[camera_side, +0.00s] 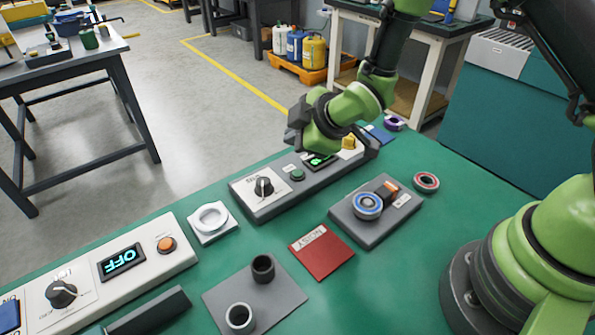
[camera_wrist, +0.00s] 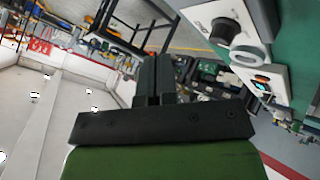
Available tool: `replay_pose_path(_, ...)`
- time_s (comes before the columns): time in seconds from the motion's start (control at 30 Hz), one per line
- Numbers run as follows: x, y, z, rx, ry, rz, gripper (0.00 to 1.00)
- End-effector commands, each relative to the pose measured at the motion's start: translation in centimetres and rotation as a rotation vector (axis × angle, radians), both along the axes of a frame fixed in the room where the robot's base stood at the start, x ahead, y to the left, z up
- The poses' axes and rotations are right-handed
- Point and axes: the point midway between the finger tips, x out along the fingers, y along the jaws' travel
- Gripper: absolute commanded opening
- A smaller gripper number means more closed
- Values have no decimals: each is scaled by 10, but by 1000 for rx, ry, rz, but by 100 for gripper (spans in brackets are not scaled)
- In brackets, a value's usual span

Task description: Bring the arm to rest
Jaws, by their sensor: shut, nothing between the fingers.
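My green arm holds my gripper (camera_side: 297,125) raised in the air in the side view, above the back edge of the green table (camera_side: 390,270). It is near the rear control panel (camera_side: 275,203), apart from it. In the wrist view the two dark fingers (camera_wrist: 154,75) are together with nothing between them. The gripper is turned away from the tabletop, and the wrist view shows the room and, at the upper right, a tilted panel with a black knob (camera_wrist: 223,31).
Below lie a front panel reading OFF (camera_side: 122,262), a white ring (camera_side: 210,217), a grey plate with two cups (camera_side: 274,298), a red card (camera_side: 322,252) and a grey block with a blue ring (camera_side: 367,205). A red ring (camera_side: 426,182) lies at right.

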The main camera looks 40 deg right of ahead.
Motion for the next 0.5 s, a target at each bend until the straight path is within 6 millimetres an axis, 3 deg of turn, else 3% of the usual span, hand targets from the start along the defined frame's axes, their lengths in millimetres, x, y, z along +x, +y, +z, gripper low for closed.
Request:
replay_pose_path(0.13, 0, -1, 2, 4, 1, -6, 0)
replay_pose_path(0.23, 0, -5, 18, 32, 6, -46, 0)
replay_pose_path(0.37, -8, -17, 60, 121, 33, -170, 0)
replay_pose_path(0.5, -34, -34, 113, 259, 83, -346, 0)
